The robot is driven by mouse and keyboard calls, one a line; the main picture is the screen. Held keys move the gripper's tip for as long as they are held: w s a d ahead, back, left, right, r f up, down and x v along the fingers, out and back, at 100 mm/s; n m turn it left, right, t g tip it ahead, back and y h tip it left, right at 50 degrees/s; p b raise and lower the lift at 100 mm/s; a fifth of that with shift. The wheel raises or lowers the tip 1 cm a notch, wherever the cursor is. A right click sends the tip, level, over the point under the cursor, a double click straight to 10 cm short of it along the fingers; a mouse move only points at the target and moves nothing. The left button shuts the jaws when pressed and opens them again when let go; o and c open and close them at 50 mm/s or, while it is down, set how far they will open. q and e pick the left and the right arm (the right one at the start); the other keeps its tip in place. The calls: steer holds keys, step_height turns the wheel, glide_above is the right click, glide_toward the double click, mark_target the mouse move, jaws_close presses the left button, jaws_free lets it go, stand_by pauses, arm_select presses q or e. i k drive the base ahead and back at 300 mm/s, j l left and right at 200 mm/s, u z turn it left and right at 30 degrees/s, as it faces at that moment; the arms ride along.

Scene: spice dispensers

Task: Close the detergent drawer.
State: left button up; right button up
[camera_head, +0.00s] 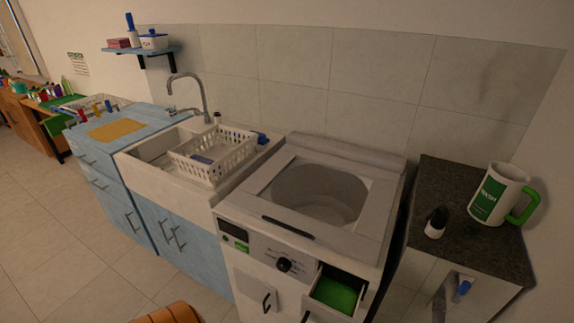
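The white washing machine (262,250) stands in the middle, with its round top opening (318,196) uncovered. The detergent drawer (312,308) is at the right of its front panel. The drawer is pulled out, and its green inside (336,292) shows from above. Its front edge is close to the bottom of the picture. Neither of my grippers can be made out in this view, and nothing is seen touching the drawer.
A dark-topped cabinet (453,175) stands right of the machine, with a green-and-white mug (494,195) and a small dark-topped bottle (436,223) on it. A sink with a white basket (212,155) is to the left. A rounded orange-brown object (170,314) shows at the bottom. Floor at left is clear.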

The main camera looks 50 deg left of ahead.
mark_target(328, 300)
steer(key=u, duration=1)
